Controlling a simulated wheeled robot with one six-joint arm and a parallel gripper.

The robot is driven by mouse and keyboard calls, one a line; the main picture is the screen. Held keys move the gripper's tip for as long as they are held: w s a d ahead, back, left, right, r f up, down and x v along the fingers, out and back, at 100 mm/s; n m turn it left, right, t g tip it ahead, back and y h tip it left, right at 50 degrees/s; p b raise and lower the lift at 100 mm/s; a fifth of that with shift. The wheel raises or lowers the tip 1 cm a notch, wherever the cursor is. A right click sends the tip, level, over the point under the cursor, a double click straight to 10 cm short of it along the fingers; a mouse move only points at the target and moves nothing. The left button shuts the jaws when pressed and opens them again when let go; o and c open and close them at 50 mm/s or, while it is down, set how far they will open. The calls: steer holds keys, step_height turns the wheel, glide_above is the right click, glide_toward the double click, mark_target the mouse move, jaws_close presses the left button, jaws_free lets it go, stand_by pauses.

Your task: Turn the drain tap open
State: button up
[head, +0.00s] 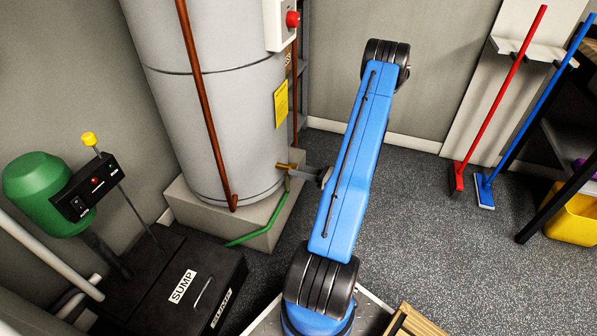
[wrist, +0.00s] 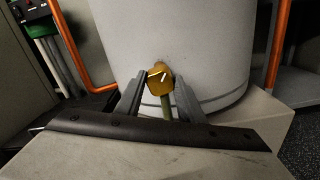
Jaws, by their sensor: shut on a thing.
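The brass drain tap (wrist: 160,80) sticks out from the lower front of the big grey tank (wrist: 185,35). It also shows in the head view (head: 282,166), small and partly behind my gripper. My gripper (wrist: 161,86) has one finger on each side of the tap's brass head and is shut on it. A pale line shows on the tap's face. In the head view my gripper (head: 297,170) reaches the tap from the right. A green hose (head: 262,228) hangs down from the tap and runs left along the plinth.
The tank stands on a concrete plinth (head: 187,207) with copper pipes (head: 199,95) beside it. A black sump box (head: 165,285) and a green pump (head: 42,190) are at left. A red broom (head: 499,100), a blue broom (head: 530,115) and a yellow bucket (head: 572,215) are at right. Floor between is clear.

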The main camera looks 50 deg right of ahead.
steer(key=m, duration=1)
steer(key=shift+m, duration=0.6)
steer(key=o, duration=1.1)
steer(key=v, duration=1.7)
steer(key=shift+s+d, duration=0.1)
steer(key=shift+s, duration=0.15)
